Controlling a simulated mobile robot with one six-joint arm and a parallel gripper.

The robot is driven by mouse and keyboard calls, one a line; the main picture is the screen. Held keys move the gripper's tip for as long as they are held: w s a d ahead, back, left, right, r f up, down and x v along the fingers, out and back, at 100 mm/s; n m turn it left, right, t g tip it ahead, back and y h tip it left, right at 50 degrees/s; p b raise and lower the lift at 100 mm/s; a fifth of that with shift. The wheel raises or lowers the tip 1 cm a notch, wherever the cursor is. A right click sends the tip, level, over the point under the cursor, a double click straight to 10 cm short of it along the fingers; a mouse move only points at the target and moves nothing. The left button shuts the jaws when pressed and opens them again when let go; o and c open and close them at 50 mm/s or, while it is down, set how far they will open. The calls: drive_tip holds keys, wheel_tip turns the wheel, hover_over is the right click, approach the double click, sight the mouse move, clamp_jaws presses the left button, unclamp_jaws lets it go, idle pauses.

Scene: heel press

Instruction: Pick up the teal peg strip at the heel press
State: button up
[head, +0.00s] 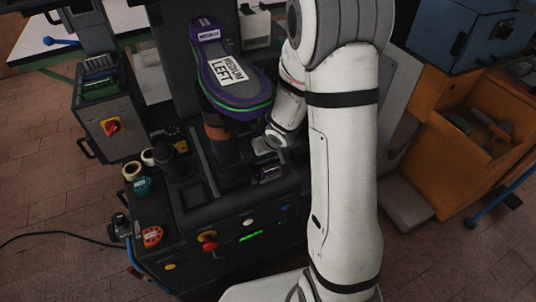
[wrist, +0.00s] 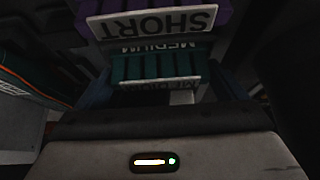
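In the head view my gripper (head: 267,152) points down over a small dark rack (head: 266,173) on the press top. The gripper appears open, its fingertips hard to make out. The teal strip cannot be told apart there.
A purple strip labelled SHORT (wrist: 155,20) lies beside the teal one. A purple sole marked MEDIUM LEFT (head: 234,75) sits high on the press, close left of my arm. Tape rolls (head: 132,171) lie on the left deck. An orange cabinet (head: 460,125) stands at right.

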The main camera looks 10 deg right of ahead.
drive_tip(key=c, duration=0.4)
